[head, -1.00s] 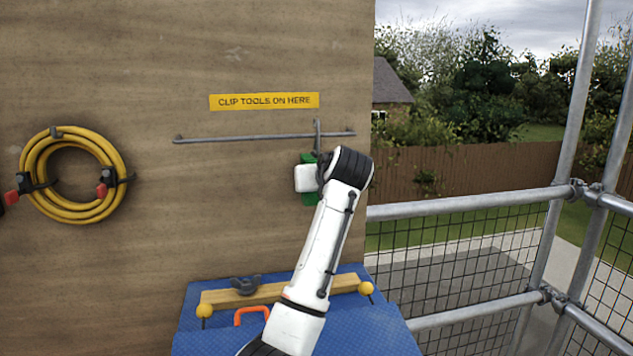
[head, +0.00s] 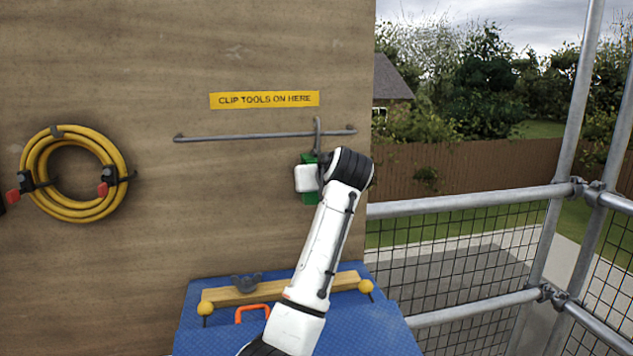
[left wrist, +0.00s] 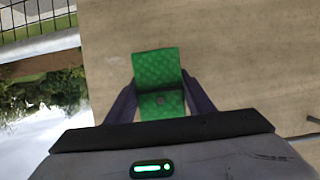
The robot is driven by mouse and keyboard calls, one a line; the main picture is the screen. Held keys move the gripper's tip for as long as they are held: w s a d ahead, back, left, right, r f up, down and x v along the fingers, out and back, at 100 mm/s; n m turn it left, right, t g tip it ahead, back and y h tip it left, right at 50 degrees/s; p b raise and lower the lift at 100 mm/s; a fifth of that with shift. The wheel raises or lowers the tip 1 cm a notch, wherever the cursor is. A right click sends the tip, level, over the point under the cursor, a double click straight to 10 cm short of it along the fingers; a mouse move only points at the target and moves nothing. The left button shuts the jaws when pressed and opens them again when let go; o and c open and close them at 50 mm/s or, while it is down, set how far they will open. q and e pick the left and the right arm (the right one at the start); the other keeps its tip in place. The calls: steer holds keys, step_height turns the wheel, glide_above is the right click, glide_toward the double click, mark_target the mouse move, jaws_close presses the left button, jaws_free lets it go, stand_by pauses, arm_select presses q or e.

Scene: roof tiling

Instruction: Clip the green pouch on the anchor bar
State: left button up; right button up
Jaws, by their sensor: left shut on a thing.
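The green pouch (head: 309,198) is in the jaws of my left gripper (head: 308,178), in front of the board and below the right part of the anchor bar (head: 245,137). In the left wrist view the pouch (left wrist: 157,68) sits between both fingers, with a dark band across it. A grey hook-shaped clip (head: 317,127) rises above the pouch and crosses the bar near its right end. I cannot tell whether the clip is around the bar or only in front of it. My wrist hides part of the pouch. My right gripper is not in view.
A yellow sign (head: 264,99) is above the bar. A coiled yellow hose (head: 75,205) hangs at left. Below is a blue surface (head: 365,325) with a wooden strip (head: 280,289) and an orange handle (head: 253,309). Scaffold rails (head: 470,201) and mesh stand at right.

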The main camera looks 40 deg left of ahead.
arm_select(q)
steer(key=shift+f, duration=0.3)
stand_by(0.4)
steer(key=shift+f, duration=0.55)
steer(key=o, duration=1.4)
steer(key=shift+d, duration=0.1)
steer(key=shift+o, duration=0.2)
steer(key=shift+f, duration=0.15)
steer(key=shift+s+d, duration=0.15)
steer(key=shift+d, duration=0.05)
steer(key=b+v, duration=0.2)
steer(key=v, duration=0.8)
